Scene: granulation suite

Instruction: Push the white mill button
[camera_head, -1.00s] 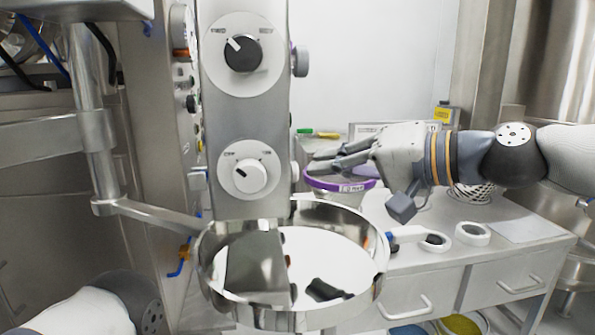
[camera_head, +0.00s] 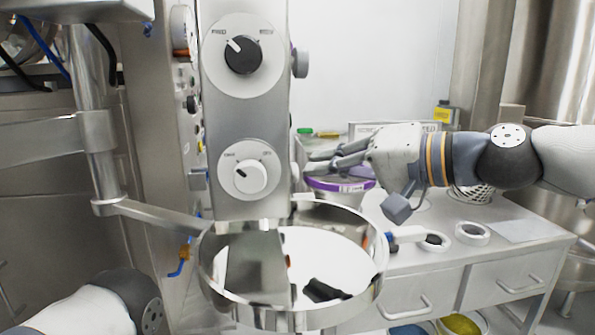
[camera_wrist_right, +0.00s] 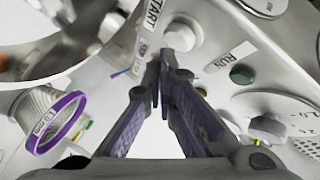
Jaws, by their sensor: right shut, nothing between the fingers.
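The white mill button (camera_wrist_right: 182,34) sticks out from the grey panel beside a START label in the right wrist view. In the head view, a small part of what looks like this button (camera_head: 295,172) shows at the right edge of the mill column. My right gripper (camera_wrist_right: 162,66) is shut and empty, its fingertips close to the button. I cannot tell whether they touch it. In the head view, the right gripper (camera_head: 312,162) reaches in from the right beside the column. My left gripper is out of view.
A green button (camera_wrist_right: 242,74) by a RUN label sits on the same panel. The column (camera_head: 245,125) carries a black-handled dial (camera_head: 243,54) and a white-handled dial (camera_head: 248,176). A shiny round pan (camera_head: 375,285) stands below. A purple-rimmed container (camera_head: 340,185) is behind the gripper.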

